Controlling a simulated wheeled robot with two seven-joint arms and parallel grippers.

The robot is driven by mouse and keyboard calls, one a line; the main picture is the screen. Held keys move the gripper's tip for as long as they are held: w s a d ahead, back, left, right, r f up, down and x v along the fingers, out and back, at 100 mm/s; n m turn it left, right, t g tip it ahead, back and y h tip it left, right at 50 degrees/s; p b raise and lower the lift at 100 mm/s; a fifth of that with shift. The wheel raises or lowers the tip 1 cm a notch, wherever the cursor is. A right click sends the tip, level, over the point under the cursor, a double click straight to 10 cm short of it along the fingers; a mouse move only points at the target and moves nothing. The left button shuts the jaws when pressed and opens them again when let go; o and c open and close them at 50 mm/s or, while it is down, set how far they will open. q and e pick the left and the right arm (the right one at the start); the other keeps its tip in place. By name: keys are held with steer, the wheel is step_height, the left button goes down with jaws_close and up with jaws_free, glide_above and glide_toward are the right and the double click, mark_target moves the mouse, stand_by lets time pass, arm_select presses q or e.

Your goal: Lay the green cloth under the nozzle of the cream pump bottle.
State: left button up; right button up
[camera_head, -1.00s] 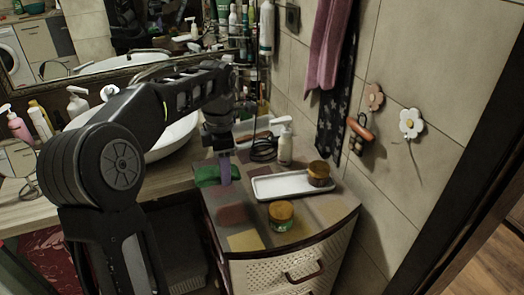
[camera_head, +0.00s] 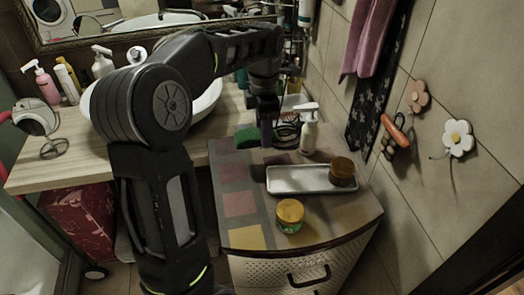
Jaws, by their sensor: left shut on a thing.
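The cream pump bottle (camera_head: 308,136) stands upright at the back of the patterned cabinet top, its white nozzle pointing left. The green cloth (camera_head: 247,138) is a small bunched piece to the left of the bottle, partly hidden by my gripper. My left gripper (camera_head: 266,138) points down and is shut on the cloth, just left of the bottle and apart from it. I cannot tell whether the cloth touches the cabinet top. My right gripper is not in view.
A green jar (camera_head: 290,216) stands nearer the front edge. A basin (camera_head: 207,101) is at the left. The left part of the cabinet top is clear.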

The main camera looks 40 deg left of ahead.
mark_target(263, 158)
arm_select(q)
steer(key=shift+f, duration=1.6)
steer(key=shift+f+p, duration=0.45)
steer(key=shift+f, duration=1.45)
steer(key=o, duration=1)
steer(key=shift+f, duration=0.15)
steer(key=shift+o, duration=0.2)
step_height(263, 158, up, 12)
steer(key=shift+r, duration=0.25)
